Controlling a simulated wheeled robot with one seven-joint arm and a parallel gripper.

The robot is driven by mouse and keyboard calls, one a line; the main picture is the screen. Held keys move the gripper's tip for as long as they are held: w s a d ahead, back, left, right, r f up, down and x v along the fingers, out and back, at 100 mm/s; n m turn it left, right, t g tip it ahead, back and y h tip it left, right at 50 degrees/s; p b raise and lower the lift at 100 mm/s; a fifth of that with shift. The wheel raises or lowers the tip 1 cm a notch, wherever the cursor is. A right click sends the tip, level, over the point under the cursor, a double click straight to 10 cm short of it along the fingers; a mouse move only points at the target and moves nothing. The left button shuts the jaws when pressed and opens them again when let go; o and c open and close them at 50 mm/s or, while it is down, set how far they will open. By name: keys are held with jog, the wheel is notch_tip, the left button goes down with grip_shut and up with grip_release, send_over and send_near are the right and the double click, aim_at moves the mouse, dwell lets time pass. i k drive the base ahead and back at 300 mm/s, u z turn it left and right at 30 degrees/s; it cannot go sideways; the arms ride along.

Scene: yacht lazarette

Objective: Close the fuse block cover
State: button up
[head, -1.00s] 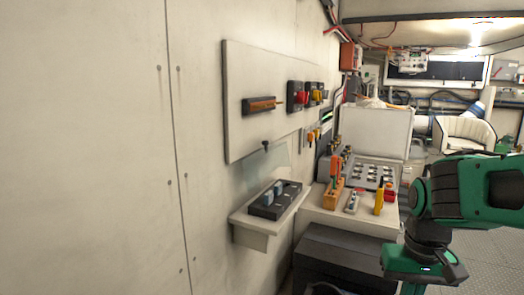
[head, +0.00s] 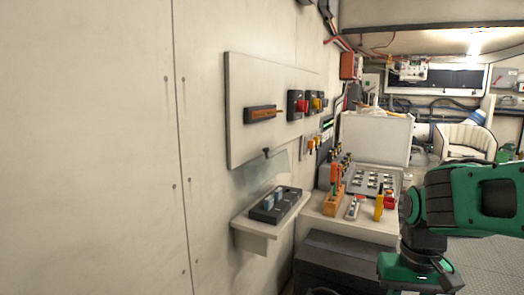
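The fuse block (head: 275,205) is a black base with blue-grey fuses, on a small pale shelf fixed to the left wall. A clear, see-through cover (head: 272,174) stands raised behind it against the wall, so the block is uncovered. A small dark piece (head: 267,152) shows at the cover's upper edge. My green and black arm is at the right of the head view, well to the right of the shelf and apart from it. Its lower end reaches the bottom edge of the picture. My gripper's fingers do not show.
A pale wall panel (head: 240,120) with switches hangs above the shelf (head: 244,222). A dark box (head: 340,255) stands below. Open floor lies at the right.

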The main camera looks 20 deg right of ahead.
aim_at(273, 153)
jog(key=k, duration=0.45)
jog(key=u, duration=1.75)
jog(key=k, duration=0.65)
jog(key=z, duration=1.85)
jog(key=i, duration=1)
jog(key=u, duration=0.05)
